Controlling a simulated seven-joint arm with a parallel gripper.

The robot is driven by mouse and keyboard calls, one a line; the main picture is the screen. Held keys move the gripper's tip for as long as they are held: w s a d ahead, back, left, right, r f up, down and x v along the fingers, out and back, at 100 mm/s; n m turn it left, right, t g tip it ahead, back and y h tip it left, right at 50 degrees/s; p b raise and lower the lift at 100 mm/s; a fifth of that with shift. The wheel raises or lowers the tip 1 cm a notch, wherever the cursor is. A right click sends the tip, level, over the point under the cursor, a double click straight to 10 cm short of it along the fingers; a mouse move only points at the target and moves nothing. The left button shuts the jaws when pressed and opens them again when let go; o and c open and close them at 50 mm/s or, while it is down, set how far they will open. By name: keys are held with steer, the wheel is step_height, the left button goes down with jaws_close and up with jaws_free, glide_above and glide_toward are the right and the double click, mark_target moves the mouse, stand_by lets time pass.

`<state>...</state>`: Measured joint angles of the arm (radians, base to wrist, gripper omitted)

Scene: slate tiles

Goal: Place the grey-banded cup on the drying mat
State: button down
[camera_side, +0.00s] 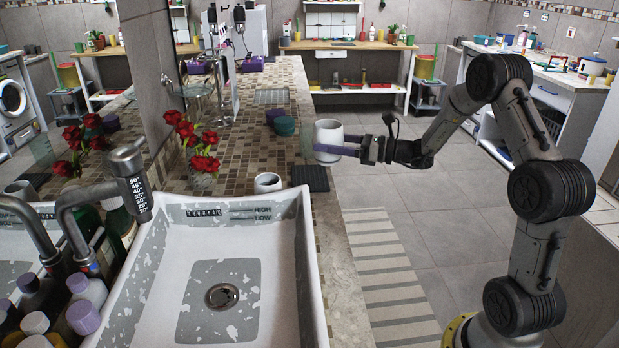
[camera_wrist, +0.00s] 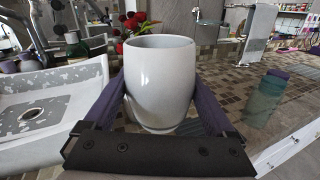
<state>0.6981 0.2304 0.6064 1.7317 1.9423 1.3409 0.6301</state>
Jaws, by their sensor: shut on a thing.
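A pale grey-white cup (camera_side: 328,136) is held upright between the purple fingers of my gripper (camera_side: 338,149), above the counter's right edge. In the wrist view the same cup (camera_wrist: 160,85) fills the space between the fingers (camera_wrist: 160,100). A faint line runs around its lower part; I cannot clearly make out a grey band. A dark ribbed mat (camera_side: 311,178) lies on the counter edge, in front of and below the held cup, and is bare.
A second white cup (camera_side: 267,183) stands near the sink (camera_side: 305,250). A translucent greenish container (camera_wrist: 265,98) stands right of the held cup in the wrist view. Red flowers (camera_side: 192,140) are at the left.

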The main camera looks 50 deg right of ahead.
steer(key=shift+s+d+h, duration=0.2)
steer(key=shift+d, duration=0.4)
steer(key=shift+s+d+h, duration=0.15)
steer(key=shift+d+h, duration=0.05)
steer(key=shift+d, duration=0.4)
steer(key=w+d+f, duration=0.3)
steer(key=w+f, duration=0.1)
steer(key=w, duration=0.5)
glide_above(311, 177)
steer(key=f, duration=0.4)
steer(key=shift+s+a+f, duration=0.15)
steer(key=shift+s+f, duration=0.15)
steer(key=shift+f, duration=0.1)
steer(key=shift+w+f+m, duration=0.3)
steer(key=shift+w+f, duration=0.1)
steer(key=shift+f, duration=1.6)
steer(key=shift+f, duration=0.15)
jaws_free()
steer(key=shift+f, duration=0.1)
